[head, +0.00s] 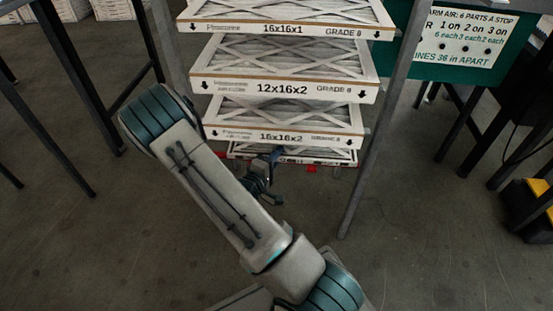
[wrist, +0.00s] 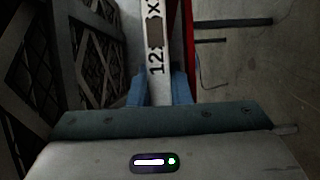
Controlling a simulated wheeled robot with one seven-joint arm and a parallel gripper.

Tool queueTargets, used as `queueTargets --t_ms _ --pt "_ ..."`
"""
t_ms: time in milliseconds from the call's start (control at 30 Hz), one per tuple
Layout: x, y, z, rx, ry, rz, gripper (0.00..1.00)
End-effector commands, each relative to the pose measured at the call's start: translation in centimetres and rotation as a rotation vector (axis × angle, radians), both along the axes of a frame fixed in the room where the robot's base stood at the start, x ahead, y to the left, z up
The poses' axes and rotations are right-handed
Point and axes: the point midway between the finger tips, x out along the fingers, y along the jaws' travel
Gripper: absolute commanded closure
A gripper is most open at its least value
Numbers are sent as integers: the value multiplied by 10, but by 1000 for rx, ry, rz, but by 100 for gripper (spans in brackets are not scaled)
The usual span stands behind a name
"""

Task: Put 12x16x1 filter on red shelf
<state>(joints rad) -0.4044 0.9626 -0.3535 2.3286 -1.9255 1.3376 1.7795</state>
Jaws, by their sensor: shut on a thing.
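A thin white-edged filter (wrist: 157,72) runs up the middle of the wrist view. Its edge label starts with "12x"; the rest is partly covered by a brownish patch. My gripper (wrist: 158,90) has its blue fingers on both sides of this edge and is shut on it. The red shelf (wrist: 188,35) shows as a red strip right along the filter; I cannot tell whether they touch. In the head view the filter (head: 325,155) is the lowest in the column, with red shelf parts (head: 311,169) just under it. My gripper (head: 272,160) is at its front edge, partly hidden by my arm.
Above it are stacked filters labelled 16x16x2 (head: 285,136), 12x16x2 (head: 285,89) and 16x16x1 (head: 283,28). Grey rack legs (head: 375,140) stand at both sides. A green sign (head: 465,40) is at upper right, a black and yellow box (head: 530,205) at far right. Floor in front is clear.

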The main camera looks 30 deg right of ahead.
Motion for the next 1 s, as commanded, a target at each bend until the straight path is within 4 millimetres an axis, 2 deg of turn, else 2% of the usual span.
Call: queueTargets --t_ms 367,400,467,867,1000 --pt "-1 -2 -5 0 -1 -4 100" --pt "-1 -1 -5 0 -1 -4 77" --pt "-1 -1 -4 0 -1 -3 60" --pt "0 0 2 0 -1 -2 60" --pt "-12 22 2 0 2 2 60"
